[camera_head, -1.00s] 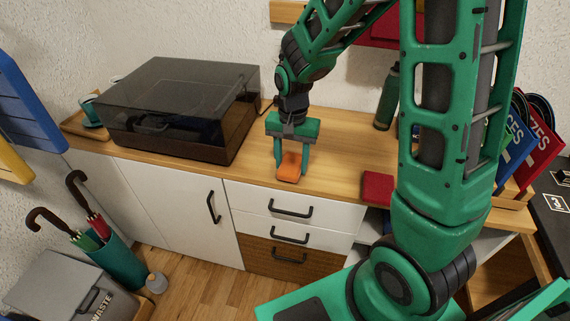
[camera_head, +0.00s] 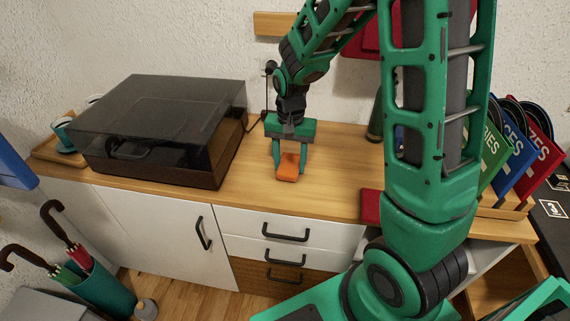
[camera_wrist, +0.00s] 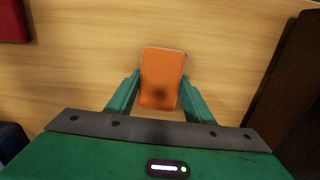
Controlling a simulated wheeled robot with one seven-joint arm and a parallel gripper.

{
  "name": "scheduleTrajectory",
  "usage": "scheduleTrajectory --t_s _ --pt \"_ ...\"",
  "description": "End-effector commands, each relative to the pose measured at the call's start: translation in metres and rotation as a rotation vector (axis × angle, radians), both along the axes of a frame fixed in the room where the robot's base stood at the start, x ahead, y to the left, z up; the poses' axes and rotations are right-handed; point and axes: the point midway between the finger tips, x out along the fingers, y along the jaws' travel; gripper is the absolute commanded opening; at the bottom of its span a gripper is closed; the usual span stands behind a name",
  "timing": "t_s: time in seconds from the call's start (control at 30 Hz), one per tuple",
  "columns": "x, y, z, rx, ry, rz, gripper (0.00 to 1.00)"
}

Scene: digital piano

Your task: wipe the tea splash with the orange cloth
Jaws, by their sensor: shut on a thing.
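The orange cloth (camera_head: 287,168) is a small folded pad between the fingers of my gripper (camera_head: 289,158), over the wooden counter top. In the wrist view the cloth (camera_wrist: 161,78) sticks out ahead of the two green fingers of my gripper (camera_wrist: 160,100), which are shut on it. I cannot tell whether the cloth touches the wood. No tea splash can be made out in either view; the wood around the cloth looks clean.
A record player with a dark lid (camera_head: 160,112) stands left of my gripper. A red block (camera_head: 370,206) lies to the right near the front edge. A green bottle (camera_head: 375,118) stands behind, partly hidden by my arm. A tray (camera_head: 45,150) with teal cups is at far left.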

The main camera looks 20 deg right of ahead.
Motion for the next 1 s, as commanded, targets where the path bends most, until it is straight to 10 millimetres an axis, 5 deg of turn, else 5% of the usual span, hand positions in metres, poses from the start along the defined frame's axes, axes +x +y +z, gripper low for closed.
scheduleTrajectory --t_s 0.1,0.6,1.0 --pt "0.001 0.001 0.025 0.001 -0.010 0.001 0.15" --pt "0.001 0.002 0.067 0.001 -0.004 0.003 0.15" --pt "0.000 -0.001 0.081 0.000 -0.001 -0.002 0.15"
